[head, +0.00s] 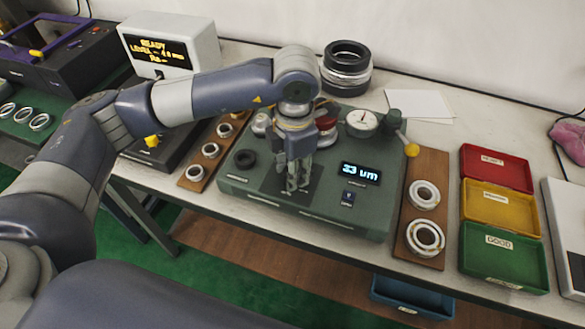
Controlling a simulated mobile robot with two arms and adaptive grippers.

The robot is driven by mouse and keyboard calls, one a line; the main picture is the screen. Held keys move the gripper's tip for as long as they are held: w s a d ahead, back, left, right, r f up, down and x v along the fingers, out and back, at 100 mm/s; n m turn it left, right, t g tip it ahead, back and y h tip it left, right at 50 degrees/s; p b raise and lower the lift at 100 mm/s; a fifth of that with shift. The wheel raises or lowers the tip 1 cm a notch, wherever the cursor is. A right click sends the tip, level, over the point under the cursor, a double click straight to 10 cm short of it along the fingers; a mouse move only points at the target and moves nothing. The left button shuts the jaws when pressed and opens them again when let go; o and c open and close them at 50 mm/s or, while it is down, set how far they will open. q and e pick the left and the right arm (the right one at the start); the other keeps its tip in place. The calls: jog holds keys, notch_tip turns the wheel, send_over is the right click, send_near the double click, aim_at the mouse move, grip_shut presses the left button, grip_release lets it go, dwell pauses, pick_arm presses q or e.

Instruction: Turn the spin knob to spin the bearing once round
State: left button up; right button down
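The green bearing tester (300,215) stands on the bench with a lit display (361,172) reading about "33 um". A round black knob or ring (245,159) sits on its left top; I cannot tell for certain whether it is the spin knob. My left gripper (298,187) points down over the dark plate (272,181) in the middle of the tester, right of the black knob. Its fingertips are close together, and I cannot tell whether they hold anything. The arm and gripper hide part of the tester's back, where a bearing may sit. My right gripper is out of view.
A dial gauge (361,122) and a yellow-tipped lever (411,150) are at the tester's back right. Wooden boards with rings flank it, left (198,172) and right (408,210). Red (495,171), yellow (498,208) and green (503,257) trays stand farther right.

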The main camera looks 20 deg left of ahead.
pick_arm(q)
jog(key=o, duration=1.1)
jog(key=shift+r, duration=0.15)
jog(key=r, duration=1.1)
jog(key=shift+s+d+r, duration=0.2)
jog(key=shift+r, duration=0.2)
